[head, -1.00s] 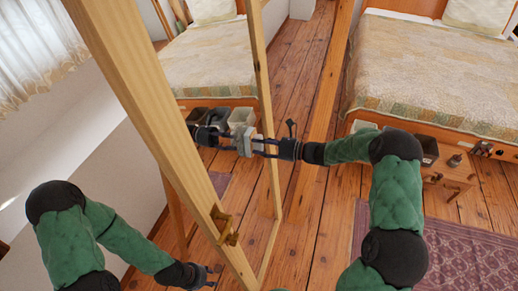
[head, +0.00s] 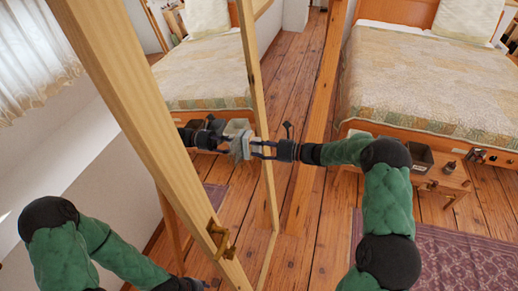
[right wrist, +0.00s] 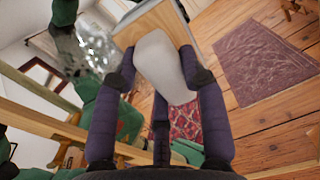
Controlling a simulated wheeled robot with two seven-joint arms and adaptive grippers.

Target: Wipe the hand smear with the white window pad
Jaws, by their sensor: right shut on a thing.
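My right gripper (head: 262,150) is shut on the white pad (right wrist: 165,65). In the head view the pad (head: 240,148) looks grey-white and is held up close to the glass of a tall wooden-framed mirror (head: 145,130). I cannot tell whether it touches the glass. A dark arm and gripper reflection shows just left of the pad. In the right wrist view a whitish, speckled smear (right wrist: 95,48) shows on the glass, left of the pad. The smear cannot be made out in the head view. My left gripper (head: 192,285) is at the bottom edge, mostly cut off.
A purple rug (head: 460,255) lies on the plank floor at lower right.

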